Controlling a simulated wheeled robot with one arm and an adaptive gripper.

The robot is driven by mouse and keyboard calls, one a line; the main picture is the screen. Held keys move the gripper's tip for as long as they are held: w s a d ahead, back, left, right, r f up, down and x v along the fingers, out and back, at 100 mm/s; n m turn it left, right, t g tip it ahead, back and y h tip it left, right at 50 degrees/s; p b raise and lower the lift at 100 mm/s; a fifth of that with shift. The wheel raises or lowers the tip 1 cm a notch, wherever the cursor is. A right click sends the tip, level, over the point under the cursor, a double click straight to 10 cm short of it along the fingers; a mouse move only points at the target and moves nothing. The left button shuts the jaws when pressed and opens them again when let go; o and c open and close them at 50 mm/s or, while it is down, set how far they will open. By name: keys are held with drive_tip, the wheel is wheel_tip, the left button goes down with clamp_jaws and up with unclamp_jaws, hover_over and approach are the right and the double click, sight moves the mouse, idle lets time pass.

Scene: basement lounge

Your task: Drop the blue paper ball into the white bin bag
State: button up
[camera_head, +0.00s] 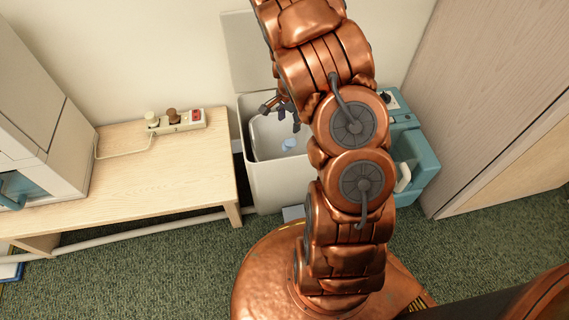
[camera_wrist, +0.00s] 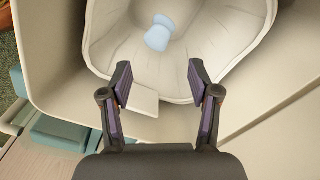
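The blue paper ball (camera_head: 289,144) is inside the white bin bag (camera_head: 266,143), which lines an open white bin (camera_head: 279,184). In the wrist view, the pale blue ball (camera_wrist: 159,33) lies within the bag (camera_wrist: 233,29), ahead of my fingers. My gripper (camera_wrist: 158,83) is open and empty, with its two fingers apart over the near rim of the bag. In the head view, my gripper (camera_head: 281,108) is above the bin opening, partly hidden by my arm. My arm also hides the right part of the bin.
A wooden table (camera_head: 165,179) with a power strip (camera_head: 178,121) stands left of the bin. A teal machine (camera_head: 417,152) stands to its right, near a wooden panel (camera_head: 490,90). The bin's raised lid (camera_head: 247,50) rests by the wall. Green carpet (camera_head: 150,270) is open in front.

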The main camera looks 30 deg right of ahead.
drive_tip(key=shift+o, duration=1.1)
wheel_tip(320, 180, up, 12)
